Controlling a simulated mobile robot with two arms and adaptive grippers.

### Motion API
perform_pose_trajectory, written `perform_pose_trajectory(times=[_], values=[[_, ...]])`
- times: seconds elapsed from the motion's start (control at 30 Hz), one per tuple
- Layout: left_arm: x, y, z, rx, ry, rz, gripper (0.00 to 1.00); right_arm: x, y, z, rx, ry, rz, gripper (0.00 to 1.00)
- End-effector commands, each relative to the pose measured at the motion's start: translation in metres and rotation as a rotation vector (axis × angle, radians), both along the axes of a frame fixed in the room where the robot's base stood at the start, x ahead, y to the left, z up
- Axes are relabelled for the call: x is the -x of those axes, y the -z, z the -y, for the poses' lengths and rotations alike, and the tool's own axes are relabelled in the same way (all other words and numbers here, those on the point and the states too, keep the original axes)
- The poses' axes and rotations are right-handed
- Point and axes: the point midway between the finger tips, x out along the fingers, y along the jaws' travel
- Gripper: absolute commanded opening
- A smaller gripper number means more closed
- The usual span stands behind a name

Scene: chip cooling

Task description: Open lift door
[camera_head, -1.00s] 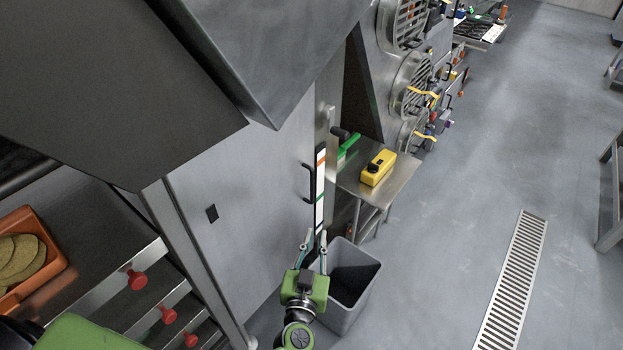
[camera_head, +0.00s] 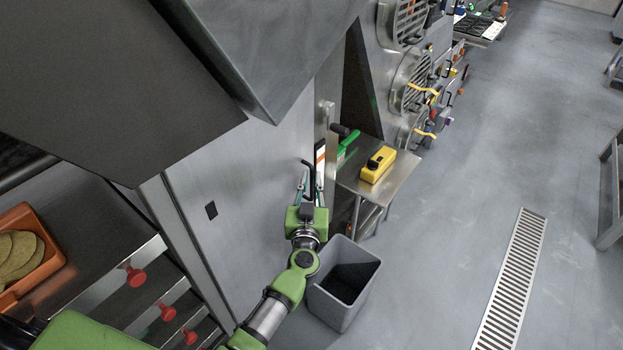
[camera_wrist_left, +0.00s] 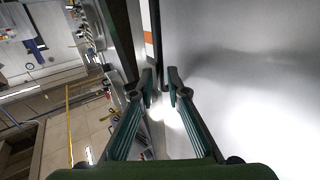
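The lift door (camera_head: 245,205) is a large grey metal panel left of centre in the head view, and it looks shut. Its black handle (camera_head: 308,166) is at the panel's right edge, partly hidden by my fingers. My left gripper (camera_head: 309,177) is at the handle, its fingers pointing up along it. In the left wrist view the two green fingers (camera_wrist_left: 160,82) are apart, so the gripper is open, with the bright door surface (camera_wrist_left: 250,70) to the right. I cannot tell whether the handle lies between the fingertips. My right gripper is not in view.
A grey bin (camera_head: 345,297) stands on the floor right of my left arm. A small steel table (camera_head: 398,180) with a yellow box (camera_head: 378,165) is right of the door. Drawers with red knobs (camera_head: 134,277) are at lower left.

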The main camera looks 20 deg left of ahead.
Motion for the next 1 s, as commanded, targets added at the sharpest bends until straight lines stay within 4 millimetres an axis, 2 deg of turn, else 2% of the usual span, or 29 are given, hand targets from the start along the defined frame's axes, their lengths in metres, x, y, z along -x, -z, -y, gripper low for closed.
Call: perform_pose_trajectory(times=[0.17, 0.47, 0.5, 0.53, 0.83, 1.0], values=[[-0.012, 0.000, -0.003, 0.000, 0.000, 0.000, 0.15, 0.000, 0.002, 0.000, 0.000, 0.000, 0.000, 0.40], [-0.013, 0.000, -0.003, 0.000, 0.000, 0.000, 0.15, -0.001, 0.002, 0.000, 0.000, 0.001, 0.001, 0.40], [-0.013, 0.000, -0.003, 0.000, 0.000, 0.000, 0.04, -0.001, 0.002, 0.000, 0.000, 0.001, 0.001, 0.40], [-0.013, 0.000, -0.003, 0.000, 0.000, 0.000, 0.00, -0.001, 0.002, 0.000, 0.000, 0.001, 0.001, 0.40], [-0.011, 0.000, -0.001, 0.000, 0.009, -0.001, 0.00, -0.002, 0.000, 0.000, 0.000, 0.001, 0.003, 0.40], [-0.003, -0.001, 0.010, 0.000, 0.051, -0.003, 0.00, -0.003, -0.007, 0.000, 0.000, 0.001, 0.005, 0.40]])
